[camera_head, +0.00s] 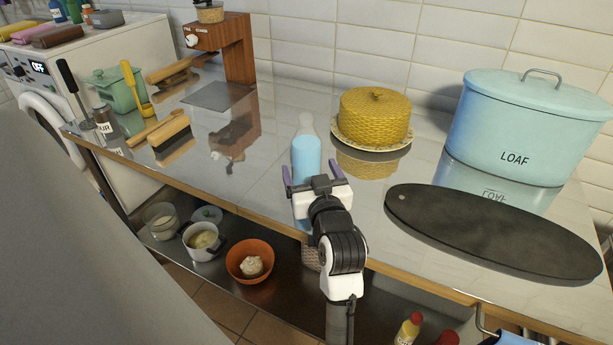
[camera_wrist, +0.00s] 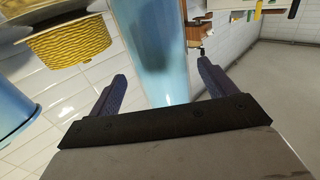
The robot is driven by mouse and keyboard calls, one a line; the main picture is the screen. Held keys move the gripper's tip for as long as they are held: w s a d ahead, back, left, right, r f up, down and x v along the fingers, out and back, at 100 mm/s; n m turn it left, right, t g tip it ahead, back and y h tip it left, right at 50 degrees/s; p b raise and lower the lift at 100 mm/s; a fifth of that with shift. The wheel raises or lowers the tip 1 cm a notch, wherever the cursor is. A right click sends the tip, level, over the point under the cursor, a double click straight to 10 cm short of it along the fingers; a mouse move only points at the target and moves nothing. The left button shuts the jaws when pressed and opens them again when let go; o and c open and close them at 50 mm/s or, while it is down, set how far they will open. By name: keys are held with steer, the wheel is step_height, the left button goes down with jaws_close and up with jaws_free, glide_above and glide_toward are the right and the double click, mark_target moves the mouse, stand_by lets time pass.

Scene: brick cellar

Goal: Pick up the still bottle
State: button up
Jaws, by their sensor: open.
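A pale blue bottle with a whitish, clearer top (camera_head: 306,150) stands upright on the shiny counter (camera_head: 375,205); no label is readable. My gripper (camera_head: 311,166) is open at the counter's front edge. Its two purple fingers point at the bottle, one to each side of it in the picture. In the wrist view the bottle (camera_wrist: 150,42) shows between the spread fingers of my gripper (camera_wrist: 161,72), with a gap on both sides. I cannot tell how deep it is between them. The bottle's lower part is hidden by my gripper in the head view.
A yellow woven cake cover (camera_head: 375,115) stands behind the bottle to the right. A blue LOAF bin (camera_head: 520,125) and a dark oval board (camera_head: 490,232) are further right. Brushes (camera_head: 170,138) and a wooden stand (camera_head: 238,50) are left. Bowls, including an orange one (camera_head: 265,248), sit below.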

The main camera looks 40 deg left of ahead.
steer(key=x, duration=0.1)
steer(key=p+x, duration=0.1)
steer(key=x, duration=0.2)
steer(key=shift+s+a+r, duration=0.1)
steer(key=shift+s+r, duration=0.1)
steer(key=shift+r, duration=0.1)
steer(key=shift+w+a+f+p, duration=0.15)
steer(key=shift+w+a+p, duration=0.15)
steer(key=shift+a, duration=0.05)
steer(key=c, duration=1.4)
steer(key=shift+c, duration=0.2)
